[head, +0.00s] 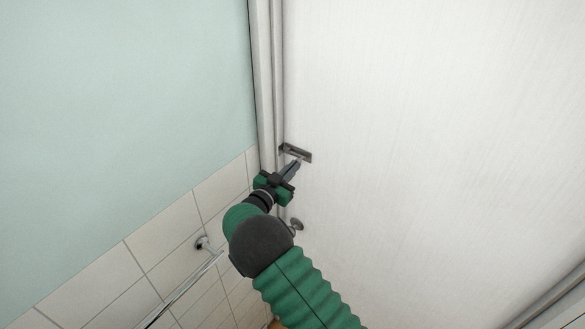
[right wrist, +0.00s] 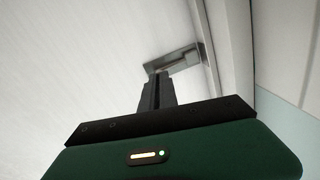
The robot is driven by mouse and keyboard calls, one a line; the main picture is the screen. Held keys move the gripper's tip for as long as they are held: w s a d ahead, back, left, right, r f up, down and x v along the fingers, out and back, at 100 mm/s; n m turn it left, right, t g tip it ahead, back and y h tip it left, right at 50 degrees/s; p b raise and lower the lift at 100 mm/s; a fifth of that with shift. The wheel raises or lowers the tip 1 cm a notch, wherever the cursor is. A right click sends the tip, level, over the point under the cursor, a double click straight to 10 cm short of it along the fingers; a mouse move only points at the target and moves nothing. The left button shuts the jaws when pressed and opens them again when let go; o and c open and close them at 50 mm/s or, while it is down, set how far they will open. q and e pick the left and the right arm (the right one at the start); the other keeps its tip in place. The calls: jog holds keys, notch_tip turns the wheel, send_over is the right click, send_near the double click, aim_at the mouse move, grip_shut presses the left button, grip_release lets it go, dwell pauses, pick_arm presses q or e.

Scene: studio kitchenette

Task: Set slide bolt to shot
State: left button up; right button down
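The slide bolt (head: 296,152) is a small grey metal fitting on the white door, close to the door's left edge and frame. It also shows in the right wrist view (right wrist: 182,58), just beyond the fingertips. My right gripper (head: 295,166) reaches up from below, its fingertips at the lower edge of the bolt. In the right wrist view the dark fingers (right wrist: 154,78) lie together with only a thin line between them. Their tips look to be at or just short of the bolt's left end; I cannot tell whether they touch. My left gripper is not in view.
A round metal door knob (head: 297,224) sits below the bolt, beside my right arm. A metal towel rail (head: 185,287) runs along the tiled wall (head: 160,243) at lower left. The white door (head: 430,130) is bare to the right.

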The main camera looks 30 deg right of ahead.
jog(key=shift+s+d+r, duration=0.1)
jog(key=shift+d+r, duration=0.15)
jog(key=shift+d, duration=0.15)
dwell(0.8)
jog(key=c, duration=1.6)
grip_release()
jog(key=shift+o, duration=1.4)
jog(key=shift+f, duration=0.15)
